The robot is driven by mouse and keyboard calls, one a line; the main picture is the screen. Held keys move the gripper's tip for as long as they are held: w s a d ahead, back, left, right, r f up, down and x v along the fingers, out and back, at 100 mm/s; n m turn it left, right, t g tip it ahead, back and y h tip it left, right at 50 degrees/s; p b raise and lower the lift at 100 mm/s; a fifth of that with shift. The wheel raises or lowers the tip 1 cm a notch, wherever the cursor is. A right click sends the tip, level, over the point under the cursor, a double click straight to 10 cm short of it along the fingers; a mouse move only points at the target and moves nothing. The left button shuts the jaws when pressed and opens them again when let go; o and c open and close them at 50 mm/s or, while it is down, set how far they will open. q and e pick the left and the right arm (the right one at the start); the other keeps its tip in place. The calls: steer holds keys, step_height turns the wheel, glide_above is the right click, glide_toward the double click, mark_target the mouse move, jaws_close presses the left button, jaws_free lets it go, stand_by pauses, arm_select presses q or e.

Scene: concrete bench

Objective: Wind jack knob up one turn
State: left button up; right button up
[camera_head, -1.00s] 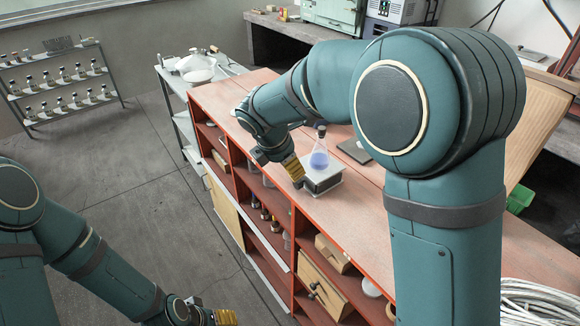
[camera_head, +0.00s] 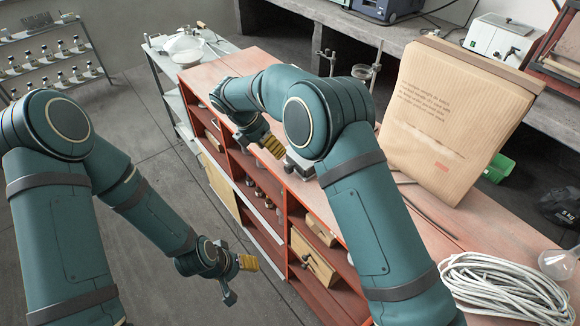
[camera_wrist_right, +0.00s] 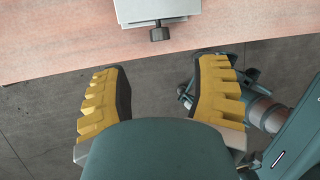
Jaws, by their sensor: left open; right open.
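The jack (camera_head: 299,166) stands on the red-brown bench, mostly hidden behind my right arm in the head view. In the right wrist view its grey body (camera_wrist_right: 157,10) shows at the top edge, with the dark knob (camera_wrist_right: 159,34) sticking out toward me near the bench edge. My right gripper (camera_head: 276,150) is open and empty beside the jack's front. In the wrist view its yellow fingers (camera_wrist_right: 162,68) are spread to either side of the knob's line, short of the knob and not touching it. My left gripper (camera_head: 250,263) is open and empty, low in front of the shelves.
The bench (camera_head: 462,222) has open shelves below with wooden boxes (camera_head: 314,262) and bottles. A large paper bag (camera_head: 450,115) stands behind my right arm. Coiled white cable (camera_head: 505,288) and a glass bulb (camera_head: 558,264) lie at lower right. Open floor lies left of the bench.

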mark_target(286, 166)
steer(key=x, duration=1)
steer(key=shift+w+d+f+b, duration=0.1)
steer(key=shift+d+f+b, duration=0.05)
steer(key=shift+f+b, duration=0.15)
steer(key=shift+o, duration=0.2)
jaws_close()
